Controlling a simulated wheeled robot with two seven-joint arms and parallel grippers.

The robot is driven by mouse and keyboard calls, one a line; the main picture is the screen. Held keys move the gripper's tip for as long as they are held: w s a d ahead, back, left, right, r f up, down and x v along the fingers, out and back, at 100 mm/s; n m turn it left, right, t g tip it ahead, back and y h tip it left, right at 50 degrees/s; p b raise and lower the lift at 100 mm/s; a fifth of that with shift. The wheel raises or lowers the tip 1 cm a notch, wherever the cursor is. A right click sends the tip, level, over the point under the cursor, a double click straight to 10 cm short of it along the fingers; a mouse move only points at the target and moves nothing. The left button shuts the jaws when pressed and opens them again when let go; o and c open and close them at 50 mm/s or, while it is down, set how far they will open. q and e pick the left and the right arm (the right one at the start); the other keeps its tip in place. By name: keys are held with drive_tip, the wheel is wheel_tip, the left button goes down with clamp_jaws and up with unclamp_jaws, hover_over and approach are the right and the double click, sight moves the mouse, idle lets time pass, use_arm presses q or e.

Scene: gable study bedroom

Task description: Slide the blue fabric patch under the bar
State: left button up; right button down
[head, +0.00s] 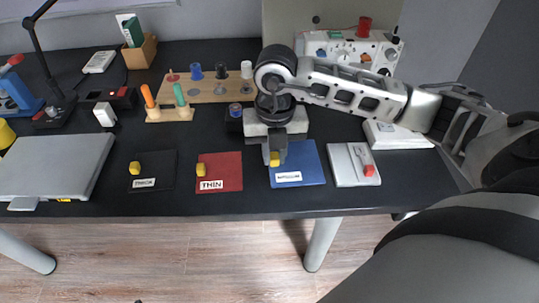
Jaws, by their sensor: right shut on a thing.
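The blue fabric patch (307,160) lies flat on the dark table, right of centre, with a white label near its front edge and a yellow knob (275,160) at its left side. My right gripper (274,154) points down over the patch's left part and is shut on the yellow knob. The gripper and wrist hide the patch's back left area. A white plate (342,173) just right of the patch carries a thin grey bar-like piece (361,155) with a red block at its end. I cannot tell whether this is the bar. My left gripper is not in view.
A red patch (226,178) labelled THIN and a black patch (165,166), each with a yellow knob, lie to the left. Farther left is a grey flat case (58,165). A wooden rack with spools (208,92) and a white sewing machine (345,48) stand behind.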

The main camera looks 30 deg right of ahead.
drive_tip(key=s+a+r, duration=0.3)
drive_tip(key=s+r, duration=0.2)
drive_tip(key=s, duration=0.4)
drive_tip(key=shift+s+b, duration=0.25)
drive_tip(key=shift+b, duration=0.1)
drive_tip(key=shift+r, duration=0.1)
